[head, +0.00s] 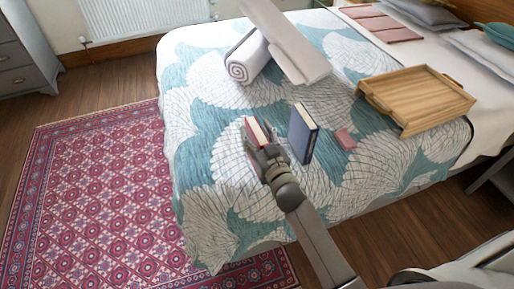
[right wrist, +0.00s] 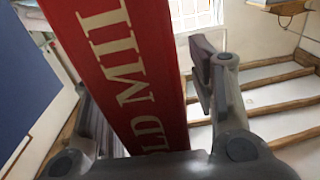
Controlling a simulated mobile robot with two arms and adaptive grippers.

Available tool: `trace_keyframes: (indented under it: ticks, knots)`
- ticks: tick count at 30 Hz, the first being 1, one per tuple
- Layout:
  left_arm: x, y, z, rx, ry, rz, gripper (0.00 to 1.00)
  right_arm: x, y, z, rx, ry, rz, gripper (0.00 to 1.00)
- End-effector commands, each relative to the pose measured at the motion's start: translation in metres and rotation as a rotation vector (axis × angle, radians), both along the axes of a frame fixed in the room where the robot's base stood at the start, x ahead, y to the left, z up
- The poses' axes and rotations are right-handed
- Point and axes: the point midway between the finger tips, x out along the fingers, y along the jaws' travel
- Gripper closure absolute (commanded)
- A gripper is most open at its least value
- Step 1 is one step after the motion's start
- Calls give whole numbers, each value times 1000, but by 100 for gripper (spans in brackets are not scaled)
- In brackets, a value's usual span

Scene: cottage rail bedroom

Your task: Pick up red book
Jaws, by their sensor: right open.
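The red book (head: 257,131) stands upright on the patterned bedspread, left of a dark blue book (head: 303,133). My right gripper (head: 262,150) is at the red book, and its fingers hide the lower part. In the right wrist view the red book's spine (right wrist: 125,75), with pale lettering, runs between the two open fingers of the gripper (right wrist: 155,105). A gap shows between the spine and the right-hand finger; contact on the left-hand side cannot be told. The blue book (right wrist: 28,75) fills the left edge of that view. My left gripper is not in view.
A small pink box-like item (head: 345,139) lies right of the blue book. A wooden tray (head: 415,97) stands farther right on the bed. A rolled towel (head: 247,60) lies toward the back. Bare bedspread (head: 215,190) is left of the books, with a red rug (head: 105,190) below.

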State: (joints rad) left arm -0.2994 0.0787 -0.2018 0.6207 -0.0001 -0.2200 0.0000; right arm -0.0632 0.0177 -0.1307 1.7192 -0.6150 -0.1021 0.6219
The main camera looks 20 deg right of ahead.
Motion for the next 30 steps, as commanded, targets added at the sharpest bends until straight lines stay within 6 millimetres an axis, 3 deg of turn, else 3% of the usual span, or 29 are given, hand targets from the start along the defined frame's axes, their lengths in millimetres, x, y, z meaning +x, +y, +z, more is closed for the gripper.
trace_keyframes:
  ticks: [5,17,30]
  knots:
    - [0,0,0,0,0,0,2,0,0,0,0,0,0,48]
    - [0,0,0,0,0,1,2,0,0,0,0,1,0,100]
    - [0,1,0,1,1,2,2,0,0,2,0,-3,1,100]
